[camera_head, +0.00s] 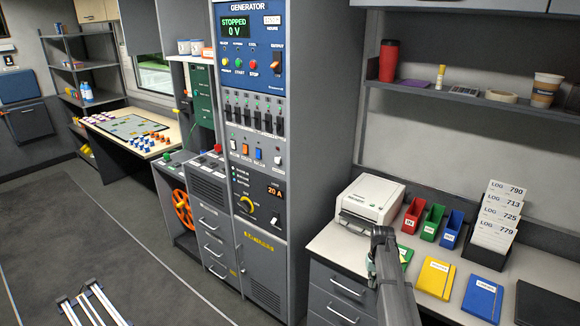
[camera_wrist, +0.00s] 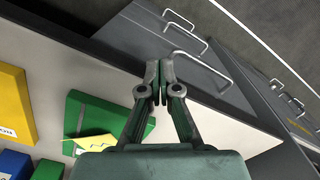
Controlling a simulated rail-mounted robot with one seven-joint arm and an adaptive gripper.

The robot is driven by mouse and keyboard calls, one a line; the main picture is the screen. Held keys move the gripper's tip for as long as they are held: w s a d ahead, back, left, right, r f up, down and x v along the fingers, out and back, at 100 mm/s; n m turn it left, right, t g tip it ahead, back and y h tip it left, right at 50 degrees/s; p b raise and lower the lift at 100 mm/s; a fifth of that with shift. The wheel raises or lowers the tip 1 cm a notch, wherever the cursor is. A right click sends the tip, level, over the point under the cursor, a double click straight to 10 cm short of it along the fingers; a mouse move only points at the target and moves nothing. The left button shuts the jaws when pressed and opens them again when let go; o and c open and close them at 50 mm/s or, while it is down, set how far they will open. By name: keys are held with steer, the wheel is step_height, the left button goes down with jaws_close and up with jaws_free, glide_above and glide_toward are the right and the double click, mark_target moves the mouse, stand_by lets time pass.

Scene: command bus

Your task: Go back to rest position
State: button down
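My gripper (camera_wrist: 159,82) shows in the wrist view with its two dark fingers together and nothing visible between them. It is above the front edge of the desk (camera_wrist: 225,130), beside a green notebook (camera_wrist: 85,112). In the head view my arm reaches in from the bottom right, in front of the desk and drawers. The fingers cannot be made out clearly there. The arm partly covers the green notebook (camera_head: 405,255).
On the desk are a white printer (camera_head: 370,199), red, green and blue bins (camera_head: 431,222), a log card rack (camera_head: 494,225), a yellow notebook (camera_head: 436,278) and a blue notebook (camera_head: 482,298). The generator cabinet (camera_head: 262,265) stands left of the desk. The floor (camera_head: 130,240) at left is mostly open.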

steer(key=w+d+r, duration=1)
steer(key=w+d, duration=0.1)
steer(key=w, duration=0.3)
steer(key=shift+w+a+f+b, duration=0.1)
steer(key=shift+f+b, duration=0.55)
steer(key=shift+f, duration=0.95)
steer(key=shift+w+a+f+b, duration=0.1)
steer(key=shift+f+b, duration=0.5)
steer(key=shift+f, duration=1)
steer(key=shift+f+b, duration=0.45)
steer(key=shift+f, duration=0.7)
steer(key=shift+r, duration=0.15)
steer(key=shift+r+p, duration=1)
steer(key=shift+r, duration=1.4)
